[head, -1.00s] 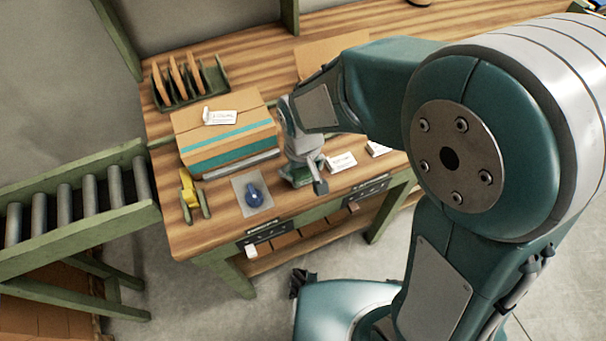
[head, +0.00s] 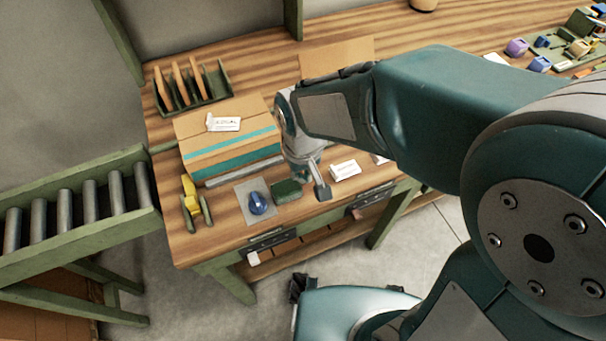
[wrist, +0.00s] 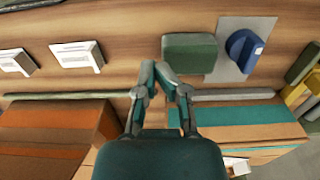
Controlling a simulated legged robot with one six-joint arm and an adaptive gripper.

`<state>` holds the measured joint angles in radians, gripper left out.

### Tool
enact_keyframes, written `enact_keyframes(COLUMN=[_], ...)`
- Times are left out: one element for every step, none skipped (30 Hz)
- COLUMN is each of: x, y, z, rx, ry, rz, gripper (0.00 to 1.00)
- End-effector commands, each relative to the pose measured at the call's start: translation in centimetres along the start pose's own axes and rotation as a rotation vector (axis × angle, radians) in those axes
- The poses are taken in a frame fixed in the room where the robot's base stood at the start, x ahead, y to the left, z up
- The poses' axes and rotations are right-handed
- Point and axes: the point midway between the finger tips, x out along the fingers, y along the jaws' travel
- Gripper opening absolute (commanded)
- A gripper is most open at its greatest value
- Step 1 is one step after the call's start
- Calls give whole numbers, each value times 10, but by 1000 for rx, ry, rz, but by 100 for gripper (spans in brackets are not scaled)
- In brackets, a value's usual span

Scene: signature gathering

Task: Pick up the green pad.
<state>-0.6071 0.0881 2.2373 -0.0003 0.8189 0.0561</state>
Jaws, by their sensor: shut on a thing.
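The green pad (head: 287,191) is a small, thick, dark green block in the head view, just right of the blue device. It shows plainly in the wrist view (wrist: 190,52), level with the grey mat. My gripper (wrist: 160,73) is shut on the pad, its fingertips close together at the pad's lower left corner in the wrist view. The exact contact is hard to make out, and no clear gap under the pad shows. In the head view my gripper (head: 316,188) is just right of the pad.
A blue device (head: 258,203) sits on a grey mat left of the pad. A cardboard box with teal stripes (head: 232,150) stands behind. A yellow item (head: 190,196) is at the left. A white card block (head: 344,170) lies right of my gripper. The table's front edge is close.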

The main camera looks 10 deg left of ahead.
Motion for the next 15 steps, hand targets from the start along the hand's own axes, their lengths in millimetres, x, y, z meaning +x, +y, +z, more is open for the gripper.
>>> enact_keyframes(x=[-12, -19, -27, -34, -40, -45, -47, -50, -54, -57, -59, -63, -65, -67, -69], y=[-5, -7, -10, -12, -15, -20, -24, -27, -33, -36, -39, -44, -46, -49, -51], z=[7, 12, 18, 22, 27, 35, 42, 48, 56, 61, 66, 73, 77, 82, 87], rx=[-3, -2, -3, -4, -3, -4, -5, -5, -5, -5, -5, -6, -5, -4, -4], ry=[8, 8, 10, 9, 10, 8, 8, 7, 7, 7, 6, 7, 7, 5, 5], rz=[-1, -1, -2, -2, -3, -3, -2, -2, -2, -2, -1, -1, -1, -1, -1], gripper=[0, 0, 0, 0, 0, 0, 0, 0, 0, 0, 0, 0, 0, 0, 0])
